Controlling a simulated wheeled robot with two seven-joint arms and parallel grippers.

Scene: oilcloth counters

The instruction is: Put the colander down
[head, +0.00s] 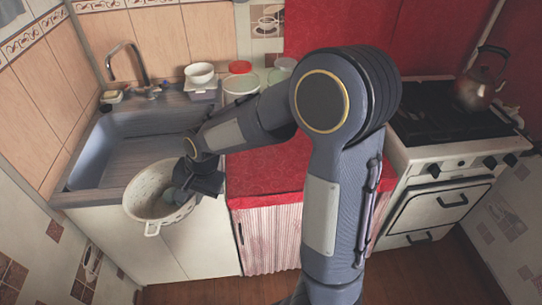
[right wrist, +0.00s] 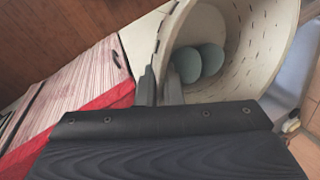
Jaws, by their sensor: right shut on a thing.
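The white colander (head: 152,212) is in the head view at the lower left, in front of the sink's front edge. It also fills the upper right of the right wrist view (right wrist: 262,75), with its slotted wall showing. Two greenish rounded things (right wrist: 198,63) lie inside it. My right gripper (head: 190,192) is shut on the colander's rim; in the right wrist view its fingers (right wrist: 160,85) pinch the wall from both sides. The colander appears held in the air before the sink cabinet. My left gripper is not in view.
The sink (head: 135,150) with its tap (head: 135,65) is behind the colander. The red countertop (head: 262,172) lies to the right, with jars (head: 240,82) and stacked bowls (head: 199,73) at the back. A stove (head: 445,120) with a kettle (head: 478,85) is at far right.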

